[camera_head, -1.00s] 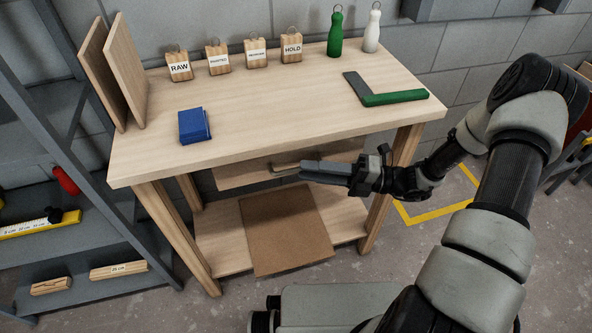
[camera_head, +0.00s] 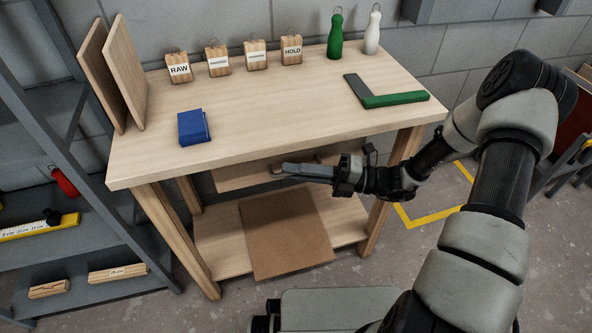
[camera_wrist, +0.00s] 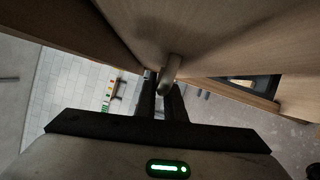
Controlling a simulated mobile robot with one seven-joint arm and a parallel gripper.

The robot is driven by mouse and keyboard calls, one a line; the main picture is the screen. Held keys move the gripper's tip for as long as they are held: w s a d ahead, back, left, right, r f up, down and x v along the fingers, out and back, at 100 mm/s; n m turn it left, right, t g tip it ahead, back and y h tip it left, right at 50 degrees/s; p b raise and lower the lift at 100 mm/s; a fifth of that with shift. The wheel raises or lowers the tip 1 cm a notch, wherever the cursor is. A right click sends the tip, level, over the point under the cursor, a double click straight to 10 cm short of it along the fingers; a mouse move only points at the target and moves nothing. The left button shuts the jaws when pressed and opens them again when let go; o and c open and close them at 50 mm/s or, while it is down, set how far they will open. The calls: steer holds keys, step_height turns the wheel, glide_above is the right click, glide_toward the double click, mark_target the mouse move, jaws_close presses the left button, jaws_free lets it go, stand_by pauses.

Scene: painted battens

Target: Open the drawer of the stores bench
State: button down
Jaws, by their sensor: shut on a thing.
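The stores bench (camera_head: 250,115) is a pale wooden bench with a lower shelf. Its drawer front (camera_head: 236,178) shows as a pale wooden board under the bench top, partly hidden by my gripper. I cannot tell whether the drawer stands out from the bench at all. My gripper (camera_head: 285,168) reaches in from the right, under the top's front edge. In the wrist view the rounded drawer handle (camera_wrist: 171,70) sticks out from the board, between the tips of my two dark fingers (camera_wrist: 160,95), which are shut on it.
On the bench top are a blue box (camera_head: 193,127), several labelled wooden blocks (camera_head: 255,57), a green bottle (camera_head: 335,37), a white bottle (camera_head: 372,33) and a green-handled square (camera_head: 393,98). A brown board (camera_head: 285,235) lies on the lower shelf. A grey rack (camera_head: 75,240) stands at left.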

steer(key=s+d+p, duration=0.2)
steer(key=s+p, duration=0.1)
steer(key=s, duration=0.7)
steer(key=s+d+p, duration=0.3)
steer(key=s, duration=0.7)
steer(key=shift+d+p, duration=0.35)
steer(key=c, duration=1.8)
jaws_free()
steer(key=shift+c, duration=0.2)
steer(key=s+d+f, duration=0.1)
steer(key=d, duration=1.6)
steer(key=shift+s+d, duration=0.2)
steer(key=shift+s, duration=0.2)
